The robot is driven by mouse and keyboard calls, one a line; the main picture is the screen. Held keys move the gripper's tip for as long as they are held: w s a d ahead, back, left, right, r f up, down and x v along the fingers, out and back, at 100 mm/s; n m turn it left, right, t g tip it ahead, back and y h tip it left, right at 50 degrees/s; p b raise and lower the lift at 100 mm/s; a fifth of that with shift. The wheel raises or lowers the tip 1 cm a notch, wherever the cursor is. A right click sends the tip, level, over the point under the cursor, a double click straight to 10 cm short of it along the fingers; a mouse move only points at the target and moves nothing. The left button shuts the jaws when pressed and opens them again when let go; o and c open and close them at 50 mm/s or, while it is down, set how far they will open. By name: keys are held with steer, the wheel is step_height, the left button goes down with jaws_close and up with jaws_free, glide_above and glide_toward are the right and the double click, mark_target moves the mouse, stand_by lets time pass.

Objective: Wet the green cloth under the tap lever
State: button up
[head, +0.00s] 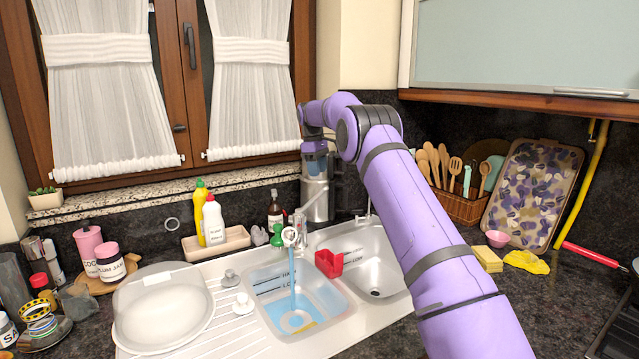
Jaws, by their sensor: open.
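A white ring and something yellow lie in that water. I cannot make out a green cloth; a small green object (277,236) beside the tap is too small to identify. My gripper (315,160) is open, above and behind the tap, in front of a steel cylinder; its fingertips are hard to make out.
A red caddy (328,263) sits between the basins; the right basin (362,253) looks empty. Bottles (213,220) stand on a tray at the back. A yellow cloth (527,261) and sponges (488,258) lie at right.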

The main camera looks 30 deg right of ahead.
steer(key=shift+w+a+r, duration=0.1)
steer(key=shift+w+r, duration=0.05)
steer(key=shift+r, duration=0.95)
steer(key=s+a+r+m+t, duration=0.2)
steer(key=s+a+r, duration=0.4)
steer(key=s+r, duration=0.45)
steer(key=s+a+r+m+t, duration=0.1)
steer(key=s+a+r, duration=0.6)
steer(key=s, duration=0.6)
steer(key=s+a+m+t, duration=0.1)
steer(key=s+a, duration=0.1)
steer(key=s, duration=0.7)
steer(key=s+a+m+t, duration=0.1)
steer(key=s+a, duration=0.1)
steer(key=s, duration=0.6)
steer(key=s+a+f+m+t, duration=0.1)
steer(key=s+f, duration=0.4)
steer(key=s, duration=0.3)
steer(key=s+a+f, duration=0.1)
steer(key=s+f, duration=0.4)
steer(key=s, duration=0.3)
steer(key=shift+s+a+f+m+t+y, duration=0.25)
steer(key=shift+s+f+m+t+y, duration=0.05)
steer(key=shift+s+m+t+y, duration=0.1)
